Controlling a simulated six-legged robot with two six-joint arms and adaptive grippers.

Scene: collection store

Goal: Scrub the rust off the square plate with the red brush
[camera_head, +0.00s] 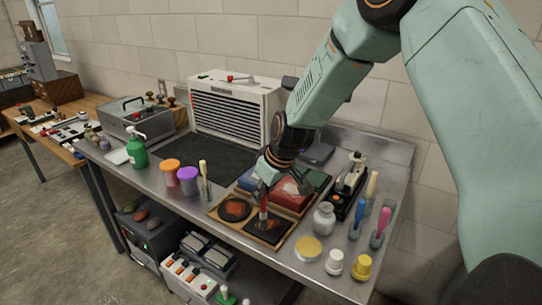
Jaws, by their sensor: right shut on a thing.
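My right gripper (268,178) reaches down from the upper right and is shut on the red brush (263,216). The brush is about upright, its lower end at the dark square plate (278,232); I cannot tell if it touches. The square plate lies in the right part of a wooden tray (213,214) and shows reddish-brown rust. A round rusty plate (235,209) lies in the tray's left part. The brush hides part of the square plate. My left gripper is not in view.
Behind the tray is a box with red and blue blocks (291,192). To the right stand a clear jar (324,218), small capped jars (334,261) and several upright brushes (380,226). Orange and purple-lidded jars (187,180) stand left. A dark mat (205,157) has free room.

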